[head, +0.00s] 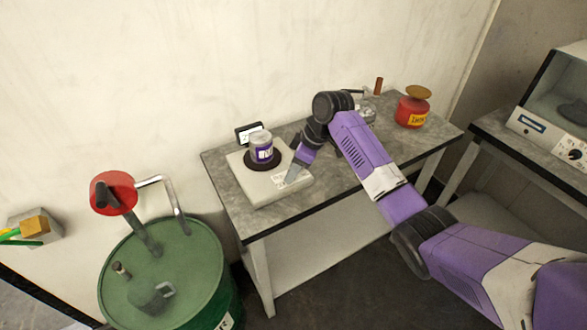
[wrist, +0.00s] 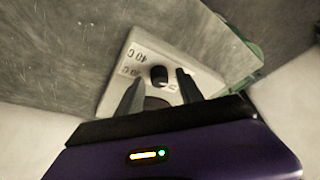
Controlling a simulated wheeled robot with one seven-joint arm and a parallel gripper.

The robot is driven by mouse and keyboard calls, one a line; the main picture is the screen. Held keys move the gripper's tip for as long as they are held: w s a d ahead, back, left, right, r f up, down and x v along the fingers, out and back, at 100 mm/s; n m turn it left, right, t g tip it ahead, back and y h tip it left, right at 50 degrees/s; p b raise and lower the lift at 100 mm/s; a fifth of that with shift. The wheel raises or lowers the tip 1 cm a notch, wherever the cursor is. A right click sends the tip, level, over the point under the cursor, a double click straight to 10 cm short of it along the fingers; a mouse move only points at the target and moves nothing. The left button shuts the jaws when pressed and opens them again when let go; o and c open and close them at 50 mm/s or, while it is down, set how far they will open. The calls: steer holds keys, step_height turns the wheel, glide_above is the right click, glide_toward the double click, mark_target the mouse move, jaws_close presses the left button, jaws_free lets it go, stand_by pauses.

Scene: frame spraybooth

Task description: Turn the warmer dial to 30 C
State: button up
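The warmer (head: 262,187) is a pale box on the grey table, with a purple-and-white can (head: 261,148) on its round black plate. In the wrist view, the white top of the warmer (wrist: 112,100) shows with its small black dial (wrist: 159,75). Printed marks beside the dial include "40 C"; the others are partly hidden or too blurred to read surely. My gripper (wrist: 159,80) is open, its two dark fingers apart on either side of the dial. I cannot tell whether they touch it. In the head view my gripper (head: 293,172) is at the warmer's right front corner.
A small display (head: 248,132) stands behind the warmer. A red can (head: 413,107) stands at the table's right end. A cabinet with a dial (head: 570,150) is far right.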

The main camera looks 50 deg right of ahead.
jaws_close()
steer(key=shift+r+p, duration=0.1)
steer(key=shift+p, duration=0.2)
